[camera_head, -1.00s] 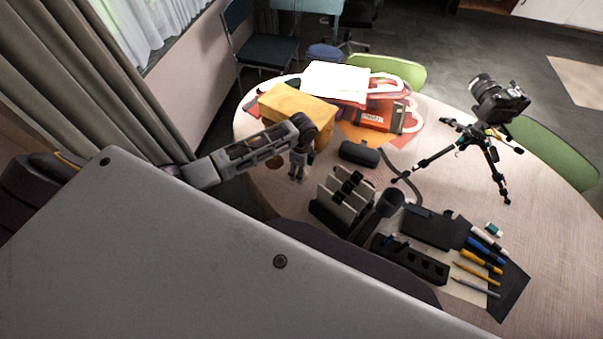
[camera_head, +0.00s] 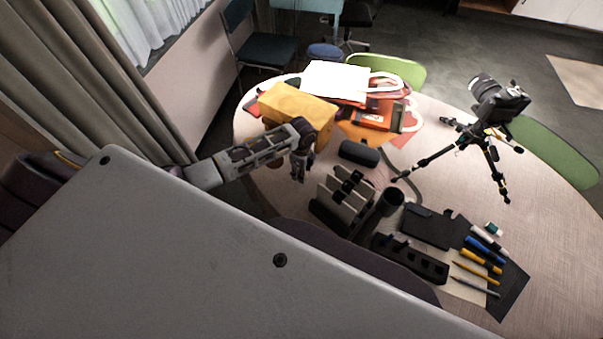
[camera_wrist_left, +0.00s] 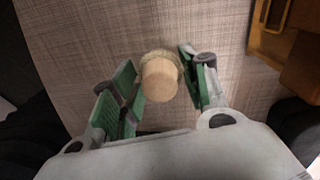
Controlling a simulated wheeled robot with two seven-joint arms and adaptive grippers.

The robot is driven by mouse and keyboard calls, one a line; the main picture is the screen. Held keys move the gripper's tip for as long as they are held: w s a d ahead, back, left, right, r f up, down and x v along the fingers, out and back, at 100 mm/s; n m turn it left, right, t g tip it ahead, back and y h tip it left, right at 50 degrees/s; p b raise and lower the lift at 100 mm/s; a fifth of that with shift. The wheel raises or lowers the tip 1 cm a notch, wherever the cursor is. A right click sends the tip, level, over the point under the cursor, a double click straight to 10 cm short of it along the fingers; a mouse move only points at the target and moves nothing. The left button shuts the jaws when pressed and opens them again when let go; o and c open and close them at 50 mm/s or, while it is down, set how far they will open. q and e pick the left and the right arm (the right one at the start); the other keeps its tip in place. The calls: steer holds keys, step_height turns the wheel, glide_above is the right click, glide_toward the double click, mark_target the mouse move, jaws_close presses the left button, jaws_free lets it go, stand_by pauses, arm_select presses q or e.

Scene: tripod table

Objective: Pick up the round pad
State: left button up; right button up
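The round pad (camera_wrist_left: 160,80) shows in the left wrist view as a tan, blunt-topped round piece with a rougher, fuzzy rim behind it, against the woven-looking tabletop. My left gripper (camera_wrist_left: 162,88) is open, with a green-lined finger on each side of it. The gaps are small, and I cannot tell whether either finger touches it. In the head view my left gripper (camera_head: 299,168) points down over the table's left edge area, and I cannot make out the pad there. My right gripper is not in view.
A yellow box (camera_head: 298,104) stands close behind my left gripper. A black case (camera_head: 359,153) and an upright rack (camera_head: 343,197) are to its right. A camera on a tripod (camera_head: 490,155) stands farther right. Pens (camera_head: 482,255) lie at the front right.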

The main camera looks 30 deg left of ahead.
arm_select(q)
steer(key=c, duration=0.3)
steer(key=shift+r+b, duration=0.3)
steer(key=shift+r, duration=4.7)
steer(key=o, duration=0.4)
steer(key=c, duration=0.3)
